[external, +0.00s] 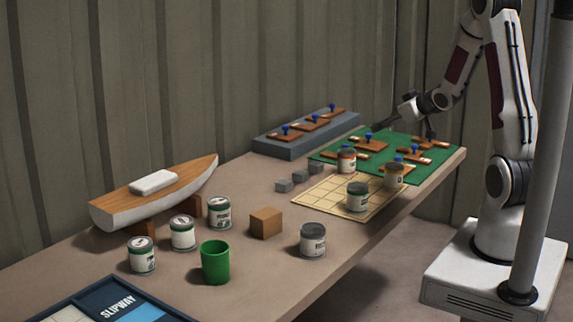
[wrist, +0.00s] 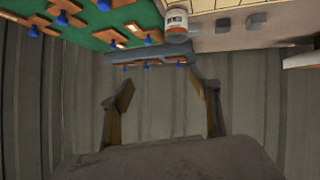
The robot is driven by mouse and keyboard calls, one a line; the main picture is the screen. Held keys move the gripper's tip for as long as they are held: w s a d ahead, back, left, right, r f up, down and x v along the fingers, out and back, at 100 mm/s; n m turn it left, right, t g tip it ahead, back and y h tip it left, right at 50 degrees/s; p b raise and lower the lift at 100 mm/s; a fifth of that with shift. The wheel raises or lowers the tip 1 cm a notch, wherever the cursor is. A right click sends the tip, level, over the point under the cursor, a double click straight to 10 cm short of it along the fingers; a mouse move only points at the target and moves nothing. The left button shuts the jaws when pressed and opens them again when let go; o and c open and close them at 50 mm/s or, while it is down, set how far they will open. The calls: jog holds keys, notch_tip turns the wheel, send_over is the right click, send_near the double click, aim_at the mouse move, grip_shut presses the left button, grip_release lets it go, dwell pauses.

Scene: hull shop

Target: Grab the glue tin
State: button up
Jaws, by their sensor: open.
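Several small tins stand on the bench, and I cannot read their labels well enough to tell which is the glue tin. A tin with red-orange bands (external: 346,161) stands by the green mat's edge; it also shows at the top of the wrist view (wrist: 177,22).
The green mat (external: 325,157) holds wooden pieces with blue knobs. A grey block (external: 290,146) carries more. Grey cubes (external: 299,180), a wooden cube (external: 266,222), a green cup (external: 215,262), other tins (external: 182,233) and a model boat (external: 155,198) stand leftward. The corrugated wall is behind.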

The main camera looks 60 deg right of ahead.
aim_at(394, 175)
jog(key=s+d+f+m+t, duration=0.1)
jog(key=s+d+f+t, duration=0.1)
jog(key=s+f, duration=0.1)
jog(key=s+d+f+m+t, duration=0.1)
jog(key=s+d+f+t, duration=0.1)
jog(key=f, duration=0.4)
jog(key=s+d+f+m+t, duration=0.1)
jog(key=s+d+f+t, duration=0.1)
jog(key=s+d+f, duration=0.2)
jog(key=shift+s+d+f+m+y, duration=0.15)
jog(key=shift+s+m+y, duration=0.25)
jog(key=a+f+n+y, duration=0.1)
jog(key=a+n, duration=0.1)
jog(key=a, duration=0.1)
jog(key=s+a+n+y, duration=0.1)
jog(key=a+n+y, duration=0.1)
jog(key=a, duration=0.1)
jog(key=a+f+n+t+y, duration=0.1)
jog(key=a+n+y, duration=0.1)
jog(key=a, duration=0.1)
jog(key=shift+s+f+n, duration=0.3)
jog(key=shift+f, duration=0.05)
jog(key=shift+w, duration=0.1)
jog(key=shift+w, duration=1.2)
jog(key=shift+w, duration=0.15)
jog(key=shift+w+f, duration=0.2)
jog(key=shift+w, duration=2.25)
